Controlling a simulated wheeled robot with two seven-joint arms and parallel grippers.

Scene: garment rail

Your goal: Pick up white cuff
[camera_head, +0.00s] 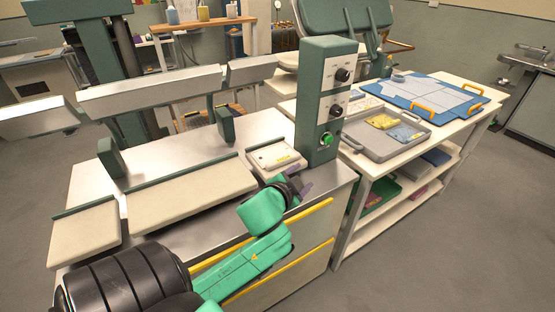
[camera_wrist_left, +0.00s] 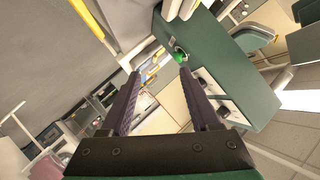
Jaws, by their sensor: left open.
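A flat white piece with small yellow marks, apparently the white cuff (camera_head: 275,156), lies on the small right-hand pad of the press bench, just left of the green control box. My left gripper (camera_head: 300,186) is just in front of and to the right of that pad, apart from the white piece. Its two dark fingers are spread with nothing between them in the left wrist view (camera_wrist_left: 163,98). I cannot make out the cuff for certain in the left wrist view. My right gripper is not in view.
The green control box (camera_head: 326,100) with knobs and a green button stands close behind my left gripper. Larger pale pads (camera_head: 190,195) lie to the left under raised metal bars (camera_head: 150,92). A grey tray (camera_head: 386,136) with yellow and blue pieces is on the right-hand table.

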